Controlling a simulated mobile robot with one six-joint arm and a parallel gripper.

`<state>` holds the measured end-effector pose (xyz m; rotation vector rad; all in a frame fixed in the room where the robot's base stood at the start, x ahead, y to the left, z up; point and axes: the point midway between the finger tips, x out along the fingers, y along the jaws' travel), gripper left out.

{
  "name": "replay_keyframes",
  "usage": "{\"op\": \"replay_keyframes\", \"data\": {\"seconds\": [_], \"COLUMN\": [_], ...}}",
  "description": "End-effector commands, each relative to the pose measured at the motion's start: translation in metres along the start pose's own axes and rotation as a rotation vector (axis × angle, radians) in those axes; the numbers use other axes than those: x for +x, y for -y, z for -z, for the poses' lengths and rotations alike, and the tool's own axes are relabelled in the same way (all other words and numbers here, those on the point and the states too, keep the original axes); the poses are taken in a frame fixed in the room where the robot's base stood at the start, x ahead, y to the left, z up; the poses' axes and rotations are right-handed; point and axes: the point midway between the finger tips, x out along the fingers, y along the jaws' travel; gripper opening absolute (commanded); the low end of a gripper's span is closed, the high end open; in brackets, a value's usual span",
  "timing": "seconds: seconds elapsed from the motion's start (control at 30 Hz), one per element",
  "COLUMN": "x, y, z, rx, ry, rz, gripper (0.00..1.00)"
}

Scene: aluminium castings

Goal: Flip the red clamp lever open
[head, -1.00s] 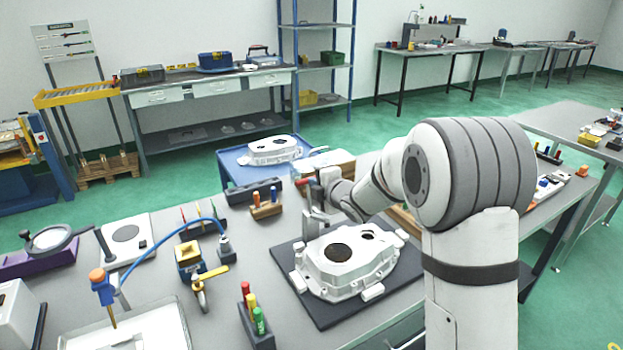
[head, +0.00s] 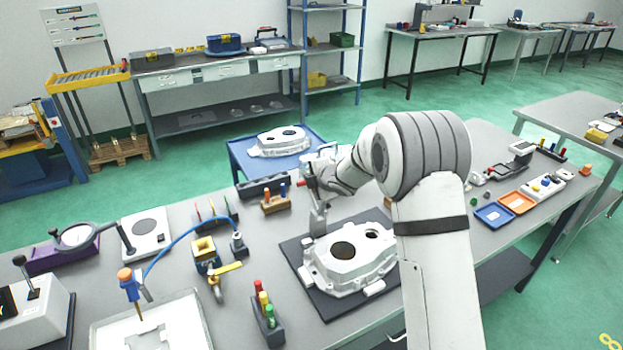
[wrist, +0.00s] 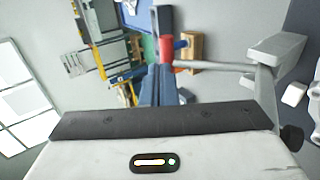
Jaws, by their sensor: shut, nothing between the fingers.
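The red clamp lever (head: 302,183) shows as a small red grip beside the top of the upright grey clamp (head: 318,216), at the back left of the white casting (head: 349,254). In the wrist view the red grip (wrist: 166,49) ends a thin grey rod that runs right to the grey clamp bracket (wrist: 268,62). My gripper (wrist: 159,70) is shut and empty, its fingertips at or close by the red grip. I cannot tell whether they touch it. My wrist hides part of the clamp's surroundings in the head view.
The casting lies on a dark mat (head: 327,309) on the grey bench. A wooden block with screwdrivers (head: 274,203) and a long dark holder (head: 262,184) stand left of the clamp. A holder with coloured handles (head: 267,320) is at the front. Blue (head: 494,215) and orange (head: 516,202) trays lie right.

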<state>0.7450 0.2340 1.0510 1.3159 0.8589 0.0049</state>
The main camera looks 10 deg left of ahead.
Motion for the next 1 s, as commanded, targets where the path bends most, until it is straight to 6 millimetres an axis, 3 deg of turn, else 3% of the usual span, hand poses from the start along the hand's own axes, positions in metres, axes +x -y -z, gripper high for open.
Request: {"op": "replay_keyframes", "data": {"seconds": [0.67,0.83,1.0], "x": [0.002,-0.017,-0.049], "y": [-0.002,-0.013,-0.025], "z": [0.004,0.003,0.002], "rx": [-0.004,-0.004,-0.005], "ry": [-0.006,-0.005,-0.005], "rz": [0.0,-0.002,-0.004], "gripper": [0.0,0.0,0.0]}}
